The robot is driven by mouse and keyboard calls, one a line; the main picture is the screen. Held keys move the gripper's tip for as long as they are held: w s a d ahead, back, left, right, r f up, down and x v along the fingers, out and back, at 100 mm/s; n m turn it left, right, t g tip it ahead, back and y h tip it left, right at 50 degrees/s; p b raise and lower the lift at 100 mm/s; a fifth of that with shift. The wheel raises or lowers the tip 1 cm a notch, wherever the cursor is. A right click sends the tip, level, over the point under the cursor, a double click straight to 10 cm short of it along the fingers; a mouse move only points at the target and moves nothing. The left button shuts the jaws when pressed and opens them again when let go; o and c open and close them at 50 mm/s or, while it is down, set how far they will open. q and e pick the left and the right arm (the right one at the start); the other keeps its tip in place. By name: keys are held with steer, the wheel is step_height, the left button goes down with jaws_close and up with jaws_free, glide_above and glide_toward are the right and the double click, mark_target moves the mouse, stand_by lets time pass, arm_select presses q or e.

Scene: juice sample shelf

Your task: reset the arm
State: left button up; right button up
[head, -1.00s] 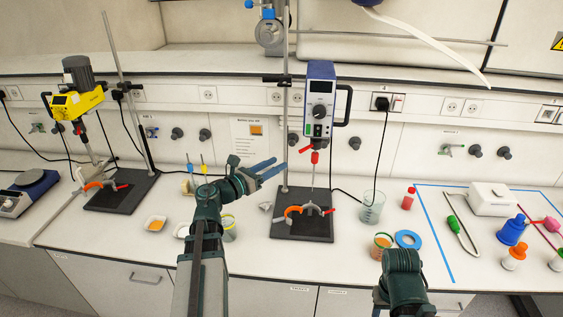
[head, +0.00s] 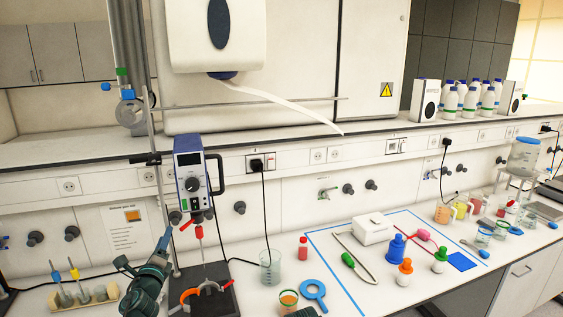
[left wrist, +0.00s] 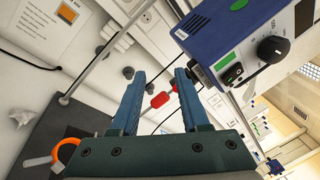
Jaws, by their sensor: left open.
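My left gripper (head: 163,247) is in the lower left of the head view, in front of the stirrer stand. In the left wrist view its two blue fingers (left wrist: 160,80) are spread apart with nothing held between them. The blue-and-white overhead stirrer (head: 190,180) hangs on its stand just right of the gripper, and it shows at upper right in the left wrist view (left wrist: 245,45). A red coupling on the stirrer's shaft (left wrist: 160,99) appears between the fingers, beyond them.
A white device (head: 373,229) and several coloured bottles lie within blue tape. A pipette rack (head: 72,297) is at lower left.

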arm_select(q)
steer(key=s+d+f+n+g+y+b, duration=0.1)
steer(key=s+d+f+n+g, duration=0.2)
steer(key=d+f+n+g, duration=0.25)
steer(key=s+d+f+n+g+b, duration=0.1)
steer(key=s+d+f+n+g, duration=0.1)
steer(key=d+f+n, duration=0.5)
steer(key=s+d+f+n+g+y+b, duration=0.1)
steer(key=s+d+f+n+g+b, duration=0.2)
steer(key=f, duration=0.7)
steer(key=s+d+f+n+g+h, duration=0.1)
steer(key=s+d+f+n+g, duration=0.1)
steer(key=s+d, duration=0.4)
steer(key=s+d+f+n+g+h, duration=0.2)
steer(key=s+d+f+g, duration=0.3)
steer(key=s, duration=0.6)
steer(key=shift+s+d+f+n+g, duration=0.15)
steer(key=shift+d+f+n+g, duration=0.15)
steer(key=shift+d+g, duration=0.6)
